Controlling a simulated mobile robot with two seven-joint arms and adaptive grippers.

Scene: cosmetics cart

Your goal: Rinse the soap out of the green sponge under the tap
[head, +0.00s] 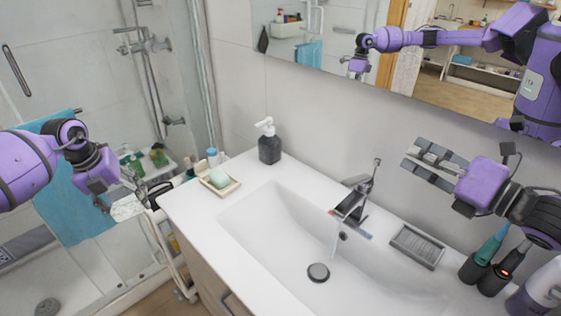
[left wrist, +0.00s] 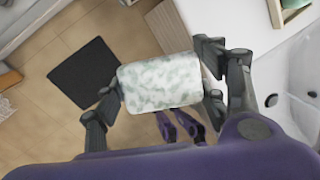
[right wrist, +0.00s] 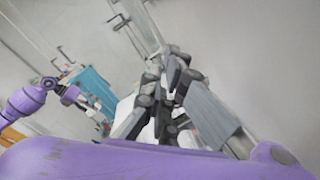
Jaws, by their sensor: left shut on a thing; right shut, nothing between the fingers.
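My left gripper (head: 132,198) is shut on the sponge (head: 126,208), out beyond the left end of the counter and away from the tap. In the left wrist view the sponge (left wrist: 160,83) is a block mottled pale green and whitish, gripped between the fingers; the white patches look like foam. The tap (head: 352,205) stands at the back edge of the white basin (head: 255,222). My right gripper (head: 428,163) is shut and empty, raised before the wall, right of the tap.
A soap dish (head: 232,189) with green soap (head: 218,179) and a dark pump bottle (head: 269,146) stand at the counter's left. A grey ridged tray (head: 417,246), dark holders and a bottle (head: 540,290) line the right. A cart with bottles (head: 158,156) is near my left gripper.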

